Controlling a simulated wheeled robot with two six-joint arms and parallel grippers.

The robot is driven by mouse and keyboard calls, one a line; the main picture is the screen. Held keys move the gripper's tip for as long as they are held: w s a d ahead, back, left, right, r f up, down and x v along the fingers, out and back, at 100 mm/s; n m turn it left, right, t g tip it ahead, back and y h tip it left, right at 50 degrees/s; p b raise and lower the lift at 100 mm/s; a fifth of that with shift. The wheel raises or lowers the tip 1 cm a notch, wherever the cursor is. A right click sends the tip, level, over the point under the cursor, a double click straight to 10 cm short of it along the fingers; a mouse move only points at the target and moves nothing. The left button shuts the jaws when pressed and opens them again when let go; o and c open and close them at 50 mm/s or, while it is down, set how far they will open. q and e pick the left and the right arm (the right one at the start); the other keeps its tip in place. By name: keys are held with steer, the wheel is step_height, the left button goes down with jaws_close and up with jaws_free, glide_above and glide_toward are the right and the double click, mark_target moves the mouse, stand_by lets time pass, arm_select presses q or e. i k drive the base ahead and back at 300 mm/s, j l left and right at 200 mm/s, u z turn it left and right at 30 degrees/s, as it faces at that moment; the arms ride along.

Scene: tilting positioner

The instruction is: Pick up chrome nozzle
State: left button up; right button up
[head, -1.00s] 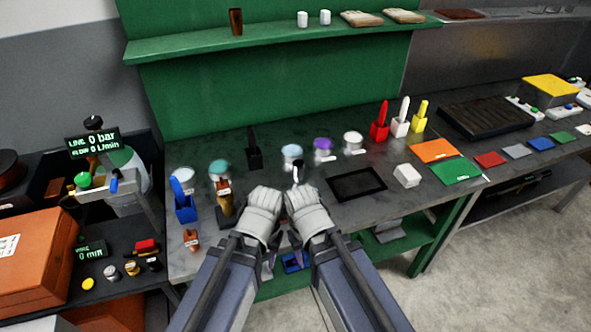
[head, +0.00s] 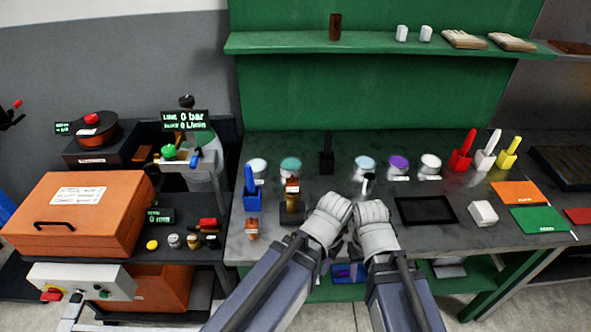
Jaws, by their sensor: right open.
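A small silver piece that looks like the chrome nozzle (head: 174,240) stands on the dark side cart at the left, between a yellow piece (head: 152,245) and a brass-coloured one (head: 193,242). Both my arms reach up from the bottom over the green bench, well to the right of it. My right gripper (head: 367,184) shows only in small part beyond its pale wrist; it is open and empty, in front of the jars. My left gripper's fingers are hidden behind its wrist.
A red-and-black piece (head: 209,224) lies close by. A blue holder (head: 252,200) stands on the bench's left end.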

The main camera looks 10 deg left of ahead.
mark_target(368, 180)
steer(key=l+u, duration=0.1)
steer(key=u, duration=0.25)
steer(key=i+l+u, duration=0.1)
steer(key=u, duration=0.25)
steer(key=l+u, duration=0.15)
steer(key=u, duration=0.2)
steer(key=l+u, duration=0.3)
steer(key=l, duration=0.4)
steer(key=l+u, duration=0.3)
steer(key=l, duration=0.4)
steer(key=k+l, duration=0.1)
steer(key=l, duration=0.7)
